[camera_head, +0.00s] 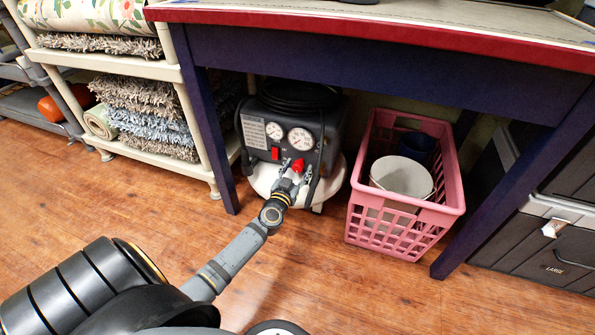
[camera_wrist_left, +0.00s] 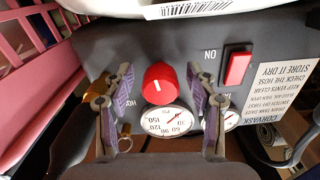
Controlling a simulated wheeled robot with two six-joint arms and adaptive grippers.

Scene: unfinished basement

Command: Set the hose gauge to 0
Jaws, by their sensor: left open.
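A black compressor (camera_head: 324,115) with a white tank stands under the table. Its front has two round dials, a red knob (camera_head: 298,166) and a red switch (camera_head: 275,154). My left gripper (camera_head: 293,170) is at the front, by the knob. In the left wrist view, the open fingers of my left gripper (camera_wrist_left: 160,82) stand on either side of the red knob (camera_wrist_left: 158,84), with gaps visible. The white mark on the knob is upright there. The hose gauge (camera_wrist_left: 167,121) shows just below it; its exact reading is unclear, and its label is partly hidden. My right gripper is out of view.
The table (camera_head: 380,55) spans above the compressor, with a leg on each side. A pink crate (camera_head: 452,190) holding a white bucket (camera_head: 402,177) stands close to the right. A shelf (camera_head: 110,62) with rolled rugs is at left. Wooden floor in front is clear.

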